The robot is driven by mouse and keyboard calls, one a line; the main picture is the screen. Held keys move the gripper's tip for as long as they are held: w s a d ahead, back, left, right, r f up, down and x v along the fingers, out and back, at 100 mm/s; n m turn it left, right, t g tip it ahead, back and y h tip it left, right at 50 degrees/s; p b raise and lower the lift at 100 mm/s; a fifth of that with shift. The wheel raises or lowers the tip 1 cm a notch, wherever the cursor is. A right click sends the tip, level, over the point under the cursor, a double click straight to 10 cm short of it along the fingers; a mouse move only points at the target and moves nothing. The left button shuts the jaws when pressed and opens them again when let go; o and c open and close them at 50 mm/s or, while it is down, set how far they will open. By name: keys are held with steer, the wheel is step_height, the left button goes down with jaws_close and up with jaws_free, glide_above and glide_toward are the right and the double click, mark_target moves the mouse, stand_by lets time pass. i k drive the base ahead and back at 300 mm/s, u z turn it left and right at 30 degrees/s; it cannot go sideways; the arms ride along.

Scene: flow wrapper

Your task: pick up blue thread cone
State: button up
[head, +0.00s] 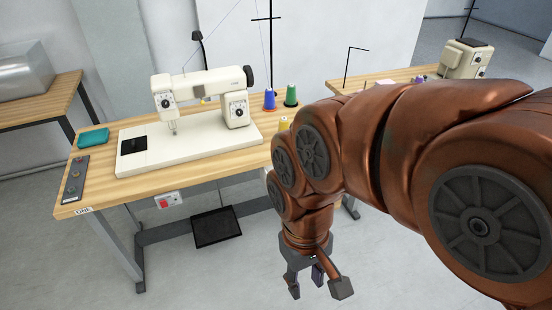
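The blue thread cone (269,99) stands upright on the wooden sewing table (100,193), near its back right, just right of the sewing machine. A green thread cone (291,95) stands right beside it. A yellow thread cone (284,124) stands in front of them, partly hidden by my arm. My gripper (318,284) hangs low in front of the table, right of centre, pointing down. Its fingers are spread open with nothing seen between them. It is well apart from the blue cone, lower and nearer to me.
A cream sewing machine (205,88) fills the table's middle. A teal item (93,138) and a dark strip with buttons (73,178) lie at the left. A second table (345,86) stands behind my arm. Open grey floor (70,265) lies in front.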

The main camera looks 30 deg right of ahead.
mark_target(269, 101)
steer(key=z, duration=0.4)
steer(key=k, duration=1.3)
steer(key=u, duration=0.05)
steer(key=i, duration=0.55)
steer(key=z, duration=0.55)
steer(key=i, duration=0.65)
steer(key=u, duration=0.65)
steer(key=i, duration=0.65)
steer(key=u, duration=0.7)
